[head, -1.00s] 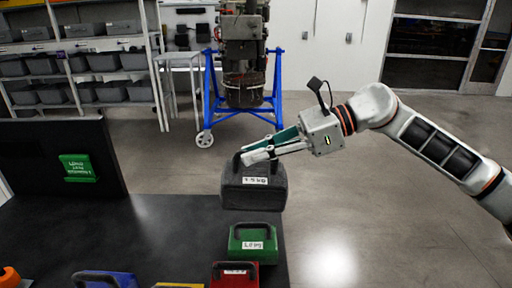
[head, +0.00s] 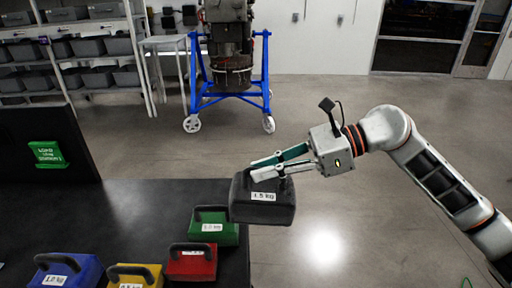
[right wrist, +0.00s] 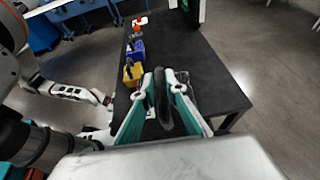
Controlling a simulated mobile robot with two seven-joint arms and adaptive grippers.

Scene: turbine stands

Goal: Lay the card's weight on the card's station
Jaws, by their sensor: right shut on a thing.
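My right gripper (head: 281,164) is shut on the handle of a black weight (head: 262,205) labelled 1.5 kg. The weight hangs upright at the right edge of the black table (head: 130,215), partly beyond it; any gap to the tabletop is hard to judge. In the right wrist view, the fingers (right wrist: 166,92) stand on both sides of the dark handle. No station can be made out. A white arm end, probably my left gripper (right wrist: 100,98), shows in the right wrist view, fingers unclear.
A green weight (head: 215,228) stands just left of the held one. Red (head: 192,265), yellow (head: 128,282) and blue (head: 68,272) weights stand nearer along the table. A blue wheeled stand (head: 229,97) carries a turbine at the back. Open floor lies to the right.

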